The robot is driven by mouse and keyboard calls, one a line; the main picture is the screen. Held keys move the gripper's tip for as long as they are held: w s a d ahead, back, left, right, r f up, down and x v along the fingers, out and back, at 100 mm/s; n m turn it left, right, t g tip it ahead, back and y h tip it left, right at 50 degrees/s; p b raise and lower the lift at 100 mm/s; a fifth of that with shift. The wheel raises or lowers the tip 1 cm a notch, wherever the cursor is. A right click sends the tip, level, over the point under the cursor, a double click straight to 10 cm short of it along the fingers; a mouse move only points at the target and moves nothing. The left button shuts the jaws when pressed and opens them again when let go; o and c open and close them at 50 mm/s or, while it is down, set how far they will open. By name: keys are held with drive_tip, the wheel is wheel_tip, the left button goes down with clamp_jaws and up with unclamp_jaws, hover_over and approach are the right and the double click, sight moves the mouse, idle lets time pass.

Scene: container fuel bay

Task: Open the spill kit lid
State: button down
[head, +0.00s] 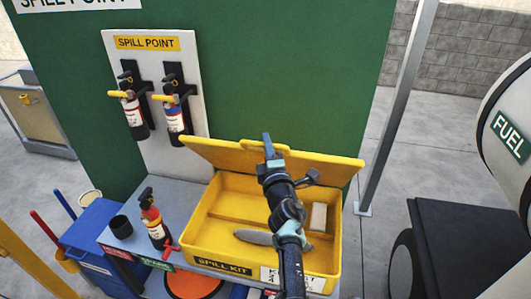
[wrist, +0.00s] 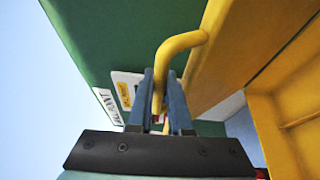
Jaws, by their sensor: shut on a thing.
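The yellow spill kit (head: 337,240) stands on a grey bench, its inside in view. Its yellow lid (head: 325,166) is raised and leans up at the back, toward the green wall. In the wrist view the lid (wrist: 225,50) has a yellow bar handle (wrist: 180,44). My gripper (head: 267,142) is at the lid's top edge in the head view. In the wrist view my gripper (wrist: 162,95) has its two blue fingers shut on the handle. Inside the kit lie a grey flat item (head: 254,237) and a pale block (head: 319,217). My arm hides part of the kit.
A small extinguisher (head: 155,225) and a black cup (head: 121,227) stand on the bench (head: 185,192) left of the kit. Two extinguishers (head: 134,112) hang on a white board behind. A grey post (head: 398,110) and a fuel tank (head: 510,135) are at the right.

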drive_tip(key=shift+w, duration=0.1)
drive_tip(key=c, duration=0.8)
unclamp_jaws()
drive_tip(key=shift+c, duration=0.2)
drive_tip(key=s+d+p, duration=0.1)
drive_tip(key=s+p, duration=0.5)
drive_tip(key=s, duration=0.7)
drive_tip(key=shift+f+p, duration=0.2)
drive_tip(key=shift+p, duration=0.15)
